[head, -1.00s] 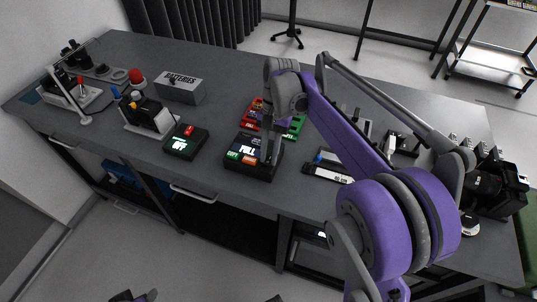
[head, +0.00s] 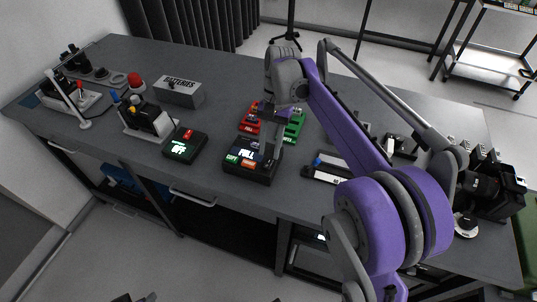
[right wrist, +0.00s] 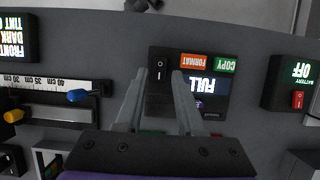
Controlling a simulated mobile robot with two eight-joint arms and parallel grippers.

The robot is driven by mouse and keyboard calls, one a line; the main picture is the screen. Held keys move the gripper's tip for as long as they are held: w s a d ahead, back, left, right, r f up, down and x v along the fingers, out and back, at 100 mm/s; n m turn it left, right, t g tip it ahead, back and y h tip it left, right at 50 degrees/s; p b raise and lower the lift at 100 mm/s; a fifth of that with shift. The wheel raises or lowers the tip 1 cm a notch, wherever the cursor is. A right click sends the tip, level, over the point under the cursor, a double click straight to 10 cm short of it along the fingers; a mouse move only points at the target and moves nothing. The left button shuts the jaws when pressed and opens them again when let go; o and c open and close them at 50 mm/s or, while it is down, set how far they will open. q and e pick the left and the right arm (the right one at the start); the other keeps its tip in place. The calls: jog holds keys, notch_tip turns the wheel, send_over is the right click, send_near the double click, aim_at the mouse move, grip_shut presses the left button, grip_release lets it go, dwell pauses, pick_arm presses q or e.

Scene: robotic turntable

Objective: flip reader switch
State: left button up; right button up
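The reader is a black box with a lit "FULL" screen and green "COPY" and orange "FORMAT" labels. It lies near the bench's front edge in the head view (head: 243,171) and upside down in the right wrist view (right wrist: 215,110). Its black rocker switch (right wrist: 160,67) sits beside the screen. My right gripper (head: 272,152) is over the reader's right side in the head view. In the right wrist view its open, empty fingers (right wrist: 158,74) point at the switch, one tip on each side. I cannot tell whether they touch. My left gripper is not in view.
A black box (head: 184,146) reading "OFF", with a red switch, stands left of the reader. Red (head: 250,124) and green (head: 294,127) holders lie behind it. A ruler-like tool (head: 325,173) lies to the right. A grey batteries box (head: 180,91) stands further back.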

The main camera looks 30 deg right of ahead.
jog(key=v, duration=0.7)
jog(key=shift+r+p, duration=0.25)
jog(key=shift+p, duration=0.15)
jog(key=shift+d, duration=0.1)
jog(key=s+a+f+n+t+h+p, duration=0.1)
jog(key=s+a+f+n+t, duration=0.3)
jog(key=s, duration=0.5)
jog(key=s+a+f+n+t+h+p, duration=0.2)
jog(key=s+a+f+n+t+p, duration=0.2)
jog(key=s, duration=0.5)
notch_tip(320, 180, down, 3)
jog(key=shift+a+r+n, duration=0.15)
jog(key=shift+a+n, duration=0.7)
jog(key=shift+n, duration=0.15)
